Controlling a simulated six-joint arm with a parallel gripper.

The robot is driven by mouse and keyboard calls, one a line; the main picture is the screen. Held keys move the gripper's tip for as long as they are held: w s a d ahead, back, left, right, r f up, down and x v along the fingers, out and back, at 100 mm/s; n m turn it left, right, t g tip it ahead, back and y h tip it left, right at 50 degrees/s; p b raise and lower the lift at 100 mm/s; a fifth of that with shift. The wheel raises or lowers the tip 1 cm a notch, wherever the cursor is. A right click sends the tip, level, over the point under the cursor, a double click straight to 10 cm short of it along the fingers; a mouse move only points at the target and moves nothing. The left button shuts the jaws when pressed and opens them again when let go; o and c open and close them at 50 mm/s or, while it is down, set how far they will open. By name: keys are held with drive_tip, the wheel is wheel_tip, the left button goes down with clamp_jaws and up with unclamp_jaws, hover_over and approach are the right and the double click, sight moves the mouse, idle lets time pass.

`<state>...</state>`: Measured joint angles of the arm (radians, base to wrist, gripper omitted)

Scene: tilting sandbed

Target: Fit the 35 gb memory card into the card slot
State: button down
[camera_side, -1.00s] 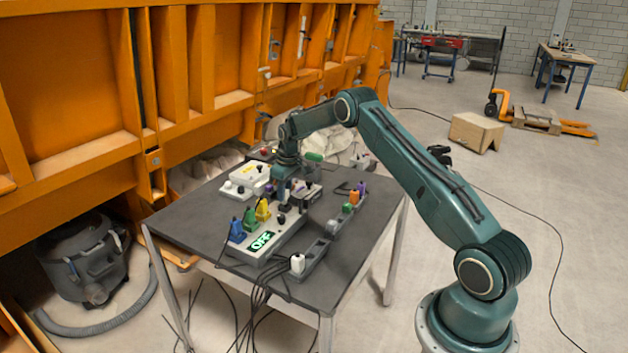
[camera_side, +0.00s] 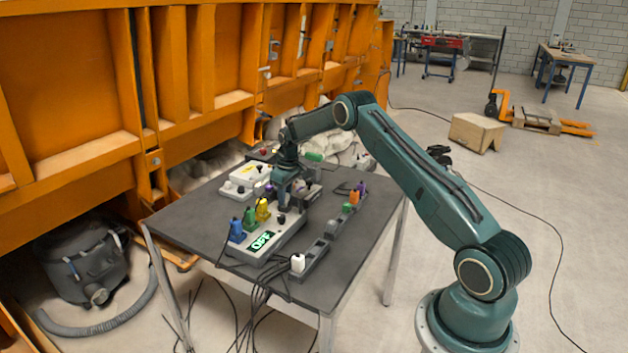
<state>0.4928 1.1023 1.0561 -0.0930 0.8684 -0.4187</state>
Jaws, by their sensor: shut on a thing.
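My gripper (camera_side: 284,201) points down over the far end of a light grey box (camera_side: 268,238) on the table. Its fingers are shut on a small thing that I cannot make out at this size. I cannot tell the memory card or the card slot apart from the other small parts. The box carries a lit green display (camera_side: 261,241) and blue (camera_side: 237,230), green (camera_side: 250,219) and yellow (camera_side: 262,210) plugs. I cannot tell whether the held thing touches the box.
A grey rail holds a white block (camera_side: 297,263) at its near end and orange (camera_side: 354,197) and other coloured pieces farther back. A white device (camera_side: 248,175) stands at the back left. Dark cables hang over the table's (camera_side: 190,210) front edge. The table's left part is clear.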

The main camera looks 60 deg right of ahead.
drive_tip(key=shift+f, duration=0.65)
idle(0.5)
drive_tip(key=c, duration=0.6)
unclamp_jaws()
drive_tip(key=shift+c, duration=0.2)
drive_tip(key=shift+r, duration=0.1)
drive_tip(key=shift+r, duration=3.95)
drive_tip(key=shift+r, duration=0.1)
